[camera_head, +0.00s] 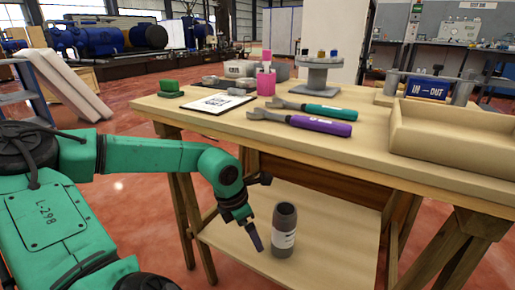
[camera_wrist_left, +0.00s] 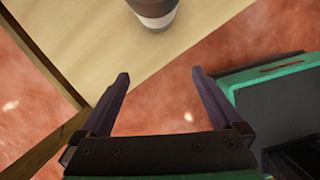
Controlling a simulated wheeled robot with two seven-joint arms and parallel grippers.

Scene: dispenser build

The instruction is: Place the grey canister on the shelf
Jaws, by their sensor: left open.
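The grey canister (camera_head: 285,222) with a white label stands upright on the lower shelf (camera_head: 330,240) of the workbench, near its front left part. In the left wrist view the lower part of the canister (camera_wrist_left: 153,8) shows at the top edge, on the pale wooden shelf (camera_wrist_left: 90,35). My left gripper (camera_head: 255,215) is just left of the canister in the head view. In the left wrist view its two fingers (camera_wrist_left: 160,78) are apart with nothing between them, and the canister is beyond the fingertips. My right gripper is not in these views.
The workbench top (camera_head: 375,130) is above the shelf. Bench legs (camera_head: 190,215) flank the shelf.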

